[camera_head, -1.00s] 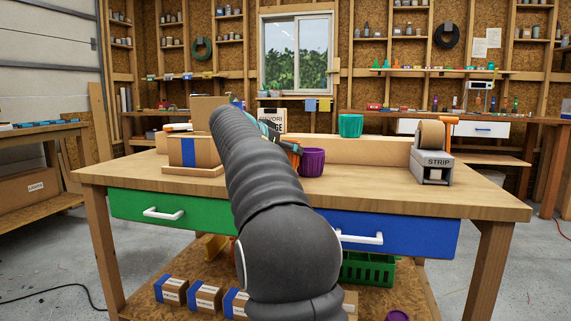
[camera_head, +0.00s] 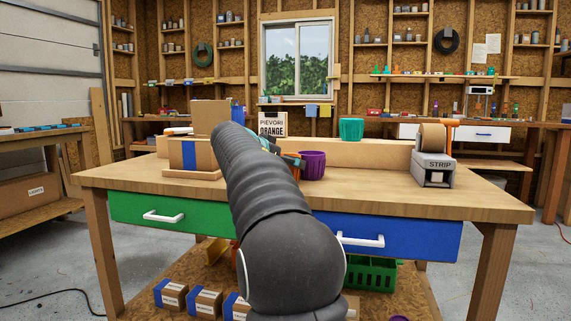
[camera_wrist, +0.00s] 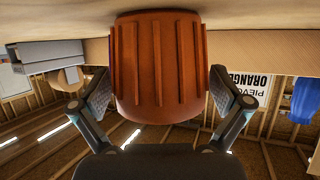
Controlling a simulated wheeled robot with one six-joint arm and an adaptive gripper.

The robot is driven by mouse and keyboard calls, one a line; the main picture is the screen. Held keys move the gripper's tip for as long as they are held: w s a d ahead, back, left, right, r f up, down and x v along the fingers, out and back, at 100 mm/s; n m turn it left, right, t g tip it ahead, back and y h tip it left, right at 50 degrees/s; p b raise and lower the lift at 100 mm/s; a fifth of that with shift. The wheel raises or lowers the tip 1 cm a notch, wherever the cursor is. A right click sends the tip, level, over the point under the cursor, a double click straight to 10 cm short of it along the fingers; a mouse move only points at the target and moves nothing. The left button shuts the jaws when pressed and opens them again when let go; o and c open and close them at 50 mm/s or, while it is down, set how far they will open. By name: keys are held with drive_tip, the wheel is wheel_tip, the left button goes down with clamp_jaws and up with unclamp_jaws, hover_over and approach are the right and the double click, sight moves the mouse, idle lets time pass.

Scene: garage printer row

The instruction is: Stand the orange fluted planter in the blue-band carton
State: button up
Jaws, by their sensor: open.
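The orange fluted planter (camera_wrist: 158,55) fills the middle of the wrist view, which is upside down. My gripper (camera_wrist: 160,92) is open, with one finger on each side of the planter, very close to its walls; I cannot tell whether they touch. The planter appears to stand on the tabletop.
A purple pot (camera_head: 312,166) stands just right of my gripper. A teal pot (camera_head: 351,129) is further back. A grey STRIP dispenser (camera_head: 434,167) stands at the right. An ORANGE sign (camera_head: 272,125) is behind. The bench front (camera_head: 400,200) is clear.

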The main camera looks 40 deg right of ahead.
drive_tip(key=shift+a+r, duration=0.2)
drive_tip(key=shift+r, duration=0.05)
drive_tip(key=v, duration=1.1)
drive_tip(key=shift+a+p, duration=0.3)
drive_tip(key=shift+s+r, duration=0.1)
drive_tip(key=s+a+f+n+y, duration=0.4)
drive_tip(key=s+a+f, duration=0.3)
drive_tip(key=s+f, duration=0.3)
drive_tip(key=s+a+f+n+t+y, duration=0.1)
drive_tip(key=s+a+f+n+y, duration=0.3)
drive_tip(key=s+a+f, duration=0.4)
drive_tip(key=s+a+f+n+y, duration=0.4)
drive_tip(key=s+a+f+n, duration=0.2)
drive_tip(key=s+f, duration=0.7)
drive_tip(key=shift+a+f+y, duration=0.4)
drive_tip(key=shift+a, duration=0.8)
drive_tip(key=shift+s+r, duration=0.1)
